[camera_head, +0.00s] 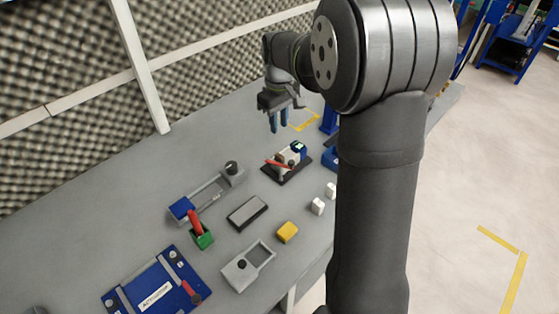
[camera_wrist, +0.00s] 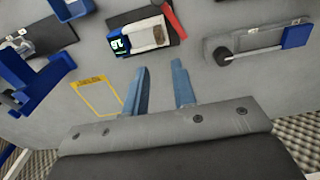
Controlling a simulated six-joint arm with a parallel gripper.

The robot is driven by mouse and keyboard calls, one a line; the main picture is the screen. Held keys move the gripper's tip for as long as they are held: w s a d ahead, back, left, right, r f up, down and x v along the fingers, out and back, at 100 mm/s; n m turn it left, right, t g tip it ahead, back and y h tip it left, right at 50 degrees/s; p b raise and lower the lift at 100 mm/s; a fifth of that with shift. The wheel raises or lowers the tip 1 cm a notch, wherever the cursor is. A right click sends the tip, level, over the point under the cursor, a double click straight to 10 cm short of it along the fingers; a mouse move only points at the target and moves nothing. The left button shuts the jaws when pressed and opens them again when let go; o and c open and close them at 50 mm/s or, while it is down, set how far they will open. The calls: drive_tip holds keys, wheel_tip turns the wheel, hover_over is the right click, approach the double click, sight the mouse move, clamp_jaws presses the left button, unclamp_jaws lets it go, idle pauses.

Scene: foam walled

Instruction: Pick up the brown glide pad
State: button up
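A small brown patch (camera_wrist: 159,36), which looks like the brown glide pad, shows on a pale block in the wrist view. The block sits on a dark base plate (camera_wrist: 178,42) beside a small blue unit with a lit display (camera_wrist: 120,45). The same dark fixture (camera_head: 287,170) stands on the bench in the head view, where I cannot make out the pad clearly. My gripper (camera_head: 278,121) is above the bench, beyond the fixture. Its two blue fingers (camera_wrist: 160,82) are apart with nothing between them, clear of the pad.
A red lever (camera_wrist: 174,18) lies across the fixture's edge. A grey slide fixture with a blue end (camera_wrist: 294,36) and blue holders (camera_wrist: 40,75) flank it. A yellow outlined rectangle (camera_wrist: 97,98) marks bare bench. A yellow block (camera_head: 287,232) and white blocks (camera_head: 318,206) stand nearer.

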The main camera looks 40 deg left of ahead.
sight(280, 155)
drive_tip(key=f, duration=1.2)
drive_tip(key=shift+w+f, duration=0.1)
drive_tip(key=shift+w, duration=0.1)
clamp_jaws()
